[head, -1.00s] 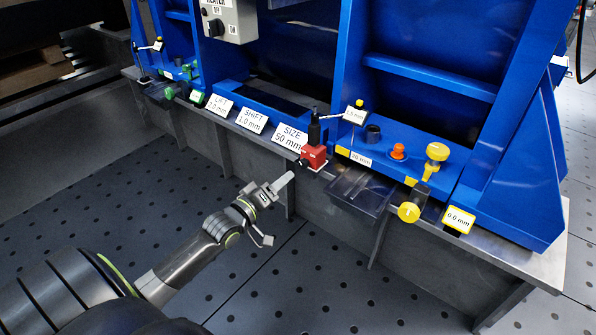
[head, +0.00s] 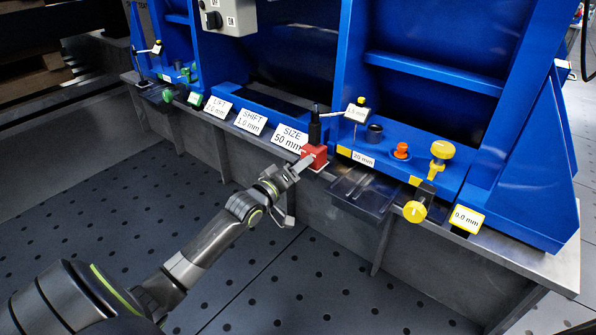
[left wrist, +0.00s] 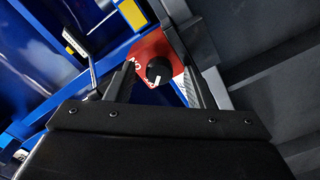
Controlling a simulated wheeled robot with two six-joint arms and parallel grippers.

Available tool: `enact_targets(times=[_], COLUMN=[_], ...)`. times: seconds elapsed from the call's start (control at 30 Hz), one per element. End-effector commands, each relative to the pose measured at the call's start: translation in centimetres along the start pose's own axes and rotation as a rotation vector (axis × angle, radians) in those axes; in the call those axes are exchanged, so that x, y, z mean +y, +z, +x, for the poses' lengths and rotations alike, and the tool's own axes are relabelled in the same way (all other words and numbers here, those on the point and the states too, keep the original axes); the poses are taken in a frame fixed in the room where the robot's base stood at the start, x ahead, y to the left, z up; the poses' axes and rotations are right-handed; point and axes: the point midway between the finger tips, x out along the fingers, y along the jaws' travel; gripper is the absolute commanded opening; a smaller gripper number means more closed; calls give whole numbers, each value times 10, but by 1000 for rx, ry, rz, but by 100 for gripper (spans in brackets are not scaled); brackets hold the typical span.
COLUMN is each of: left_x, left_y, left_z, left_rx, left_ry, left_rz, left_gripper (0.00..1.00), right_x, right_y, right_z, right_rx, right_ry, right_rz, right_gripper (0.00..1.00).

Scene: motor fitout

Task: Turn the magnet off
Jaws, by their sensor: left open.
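The magnet is a red block (head: 317,153) on the metal ledge, under a black post, right of the "SIZE 50 mm" sign. In the left wrist view its red face (left wrist: 150,50) carries a round black knob (left wrist: 159,70) with a white mark and partly hidden white lettering. My left gripper (head: 303,163) is at the front of the red block in the head view. In the left wrist view the open fingers (left wrist: 163,85) stand on either side of the knob, with gaps showing between them and it. My right gripper is not in view.
A dial gauge tag (head: 356,113), an orange knob (head: 402,150) and yellow knobs (head: 415,211) sit right of the magnet. A dark tray (head: 362,188) juts from the ledge there. Blue frame uprights (head: 352,60) rise behind. The floor in front is clear.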

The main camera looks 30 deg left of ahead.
Motion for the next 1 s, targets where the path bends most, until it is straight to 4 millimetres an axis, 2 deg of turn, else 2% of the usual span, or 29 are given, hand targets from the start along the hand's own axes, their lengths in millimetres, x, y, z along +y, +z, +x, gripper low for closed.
enact_targets(times=[0.17, 0.5, 0.53, 0.77, 1.0], left_x=[0, 0, 0, 0, 0], left_y=[0, 0, 0, 0, 0], left_z=[0, 0, 0, 0, 0], left_rx=[0, 0, 0, 0, 0], left_ry=[0, 0, 0, 0, -1], left_rz=[0, 0, 0, 22, 132], left_gripper=[49, 5, 4, 4, 4], right_x=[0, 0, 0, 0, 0], right_y=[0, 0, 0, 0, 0], right_z=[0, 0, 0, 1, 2], right_rx=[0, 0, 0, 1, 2], right_ry=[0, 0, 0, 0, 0], right_rz=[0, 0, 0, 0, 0], right_gripper=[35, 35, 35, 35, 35])
